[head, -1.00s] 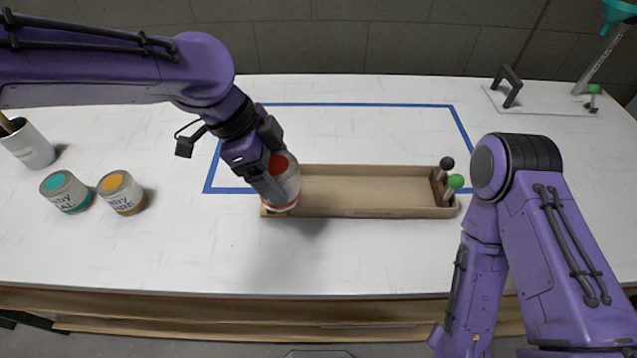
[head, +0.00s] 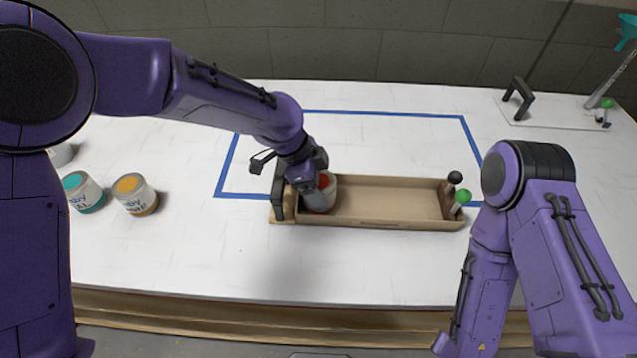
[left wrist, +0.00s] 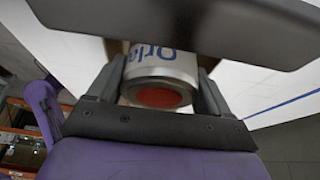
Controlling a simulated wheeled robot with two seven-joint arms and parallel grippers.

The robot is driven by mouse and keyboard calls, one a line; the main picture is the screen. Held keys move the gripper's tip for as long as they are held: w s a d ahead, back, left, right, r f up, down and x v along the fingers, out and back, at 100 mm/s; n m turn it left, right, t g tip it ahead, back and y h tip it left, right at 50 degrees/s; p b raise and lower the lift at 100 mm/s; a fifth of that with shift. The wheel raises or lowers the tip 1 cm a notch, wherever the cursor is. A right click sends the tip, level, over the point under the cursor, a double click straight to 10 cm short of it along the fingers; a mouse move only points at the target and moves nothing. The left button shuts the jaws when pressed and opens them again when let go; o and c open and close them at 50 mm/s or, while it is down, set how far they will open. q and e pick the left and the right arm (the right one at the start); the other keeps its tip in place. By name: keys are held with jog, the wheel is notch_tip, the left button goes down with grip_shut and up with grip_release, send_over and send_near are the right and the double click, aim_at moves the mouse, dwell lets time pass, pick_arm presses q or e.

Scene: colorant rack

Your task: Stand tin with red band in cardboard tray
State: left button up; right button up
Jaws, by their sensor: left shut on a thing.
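The tin with the red band (head: 323,197) has a pale side and a red patch on its lid. It is at the left end of the cardboard tray (head: 385,222), its lower part behind the tray's front wall. I cannot tell whether it touches the tray floor. My left gripper (head: 304,194) is shut on the tin. In the left wrist view, the tin (left wrist: 162,66) sits between both fingers, its red-centred end towards the camera and blue lettering on its side. My right gripper is not in view; only my right arm shows.
Two tins, one teal-topped (head: 83,192) and one yellow-topped (head: 135,194), stand on the left of the white table. A black-knobbed (head: 455,177) and a green-knobbed (head: 463,196) stick stand at the tray's right end. Blue tape (head: 375,112) outlines a rectangle behind. The front table is clear.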

pick_arm(q)
jog(key=o, duration=0.9)
jog(key=v, duration=1.2)
jog(key=shift+r+b, duration=0.1)
jog(key=shift+b, duration=0.25)
